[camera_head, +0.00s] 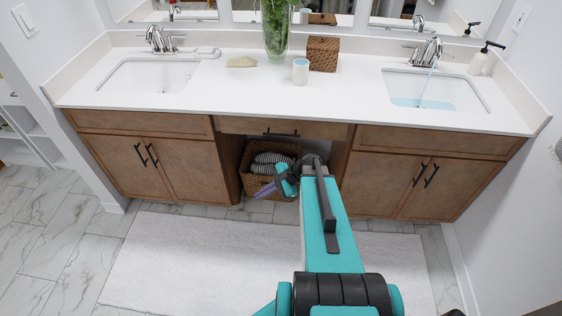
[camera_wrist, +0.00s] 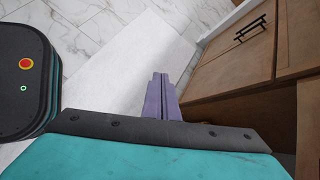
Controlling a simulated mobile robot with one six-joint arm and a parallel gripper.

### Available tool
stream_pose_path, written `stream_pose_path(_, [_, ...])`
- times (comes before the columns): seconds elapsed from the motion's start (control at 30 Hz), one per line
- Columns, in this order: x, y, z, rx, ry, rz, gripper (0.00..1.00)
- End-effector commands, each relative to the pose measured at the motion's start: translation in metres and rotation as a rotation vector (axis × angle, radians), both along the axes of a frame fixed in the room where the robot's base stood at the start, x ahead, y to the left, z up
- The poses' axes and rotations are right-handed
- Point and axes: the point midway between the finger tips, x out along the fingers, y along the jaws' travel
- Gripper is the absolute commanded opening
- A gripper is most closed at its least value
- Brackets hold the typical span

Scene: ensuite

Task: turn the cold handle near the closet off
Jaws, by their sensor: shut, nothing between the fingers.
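The right faucet (camera_head: 430,48) is chrome with small lever handles, and a thin stream of water runs from it into the right basin (camera_head: 470,100), where bluish water has pooled. The left faucet (camera_head: 158,42) is chrome and shows no running water over the left basin (camera_head: 150,76). I cannot tell which handle is the cold one. My gripper (camera_head: 265,191) has purple fingers and is low in front of the vanity, below the counter and far from both faucets. In the wrist view its fingers (camera_wrist: 160,97) are together with nothing between them.
The white counter (camera_head: 245,97) holds a green plant in a glass vase (camera_head: 278,35), a woven box (camera_head: 323,54), a white cup (camera_head: 300,71) and a soap dispenser (camera_head: 481,62). A basket (camera_head: 254,184) with towels stands underneath. White shelves (camera_head: 22,125) are at left.

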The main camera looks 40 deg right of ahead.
Motion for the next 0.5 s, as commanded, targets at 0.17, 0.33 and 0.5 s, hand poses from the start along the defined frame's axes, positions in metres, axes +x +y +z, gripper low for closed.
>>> stream_pose_path(0.17, [-0.036, 0.059, -0.051, -0.106, 0.037, 0.254, 0.00])
stream_pose_path(0.33, [-0.076, 0.101, -0.092, -0.199, 0.060, 0.506, 0.00])
stream_pose_path(0.5, [-0.120, 0.133, -0.127, -0.279, 0.076, 0.769, 0.00])
